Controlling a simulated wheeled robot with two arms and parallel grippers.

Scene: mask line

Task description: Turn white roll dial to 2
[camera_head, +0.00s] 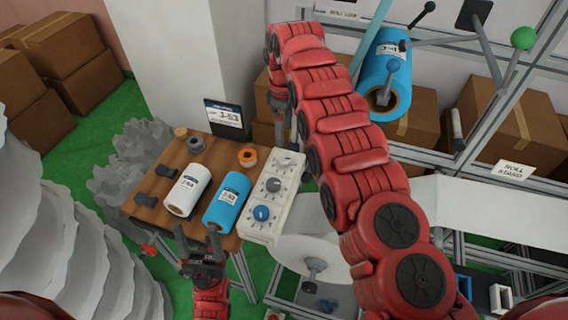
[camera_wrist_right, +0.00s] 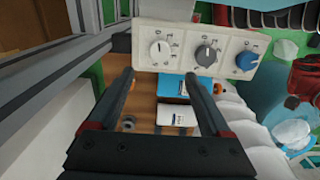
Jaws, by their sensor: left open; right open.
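The dial panel (camera_head: 258,230) is a white box with three dials, at the right end of the wooden table. Its white dial (camera_head: 286,163) is furthest back; the grey dial (camera_head: 273,185) is in the middle and the blue dial (camera_head: 261,213) nearest. In the right wrist view the white dial (camera_wrist_right: 159,50) is the left one, with a dark pointer mark; the numbers are too small to read. My right gripper (camera_wrist_right: 158,76) is open and empty, its fingertips pointing toward the white dial, apart from it. My left gripper (camera_head: 198,238) is open and empty by the table's front edge.
A white roll (camera_head: 188,190) and a blue roll (camera_head: 228,200) lie on the wooden table (camera_head: 150,215), with small spools behind. A dark sign (camera_head: 224,116) stands at the back. A blue roll (camera_head: 385,75) hangs on the machine. My right arm crosses the middle of the head view.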

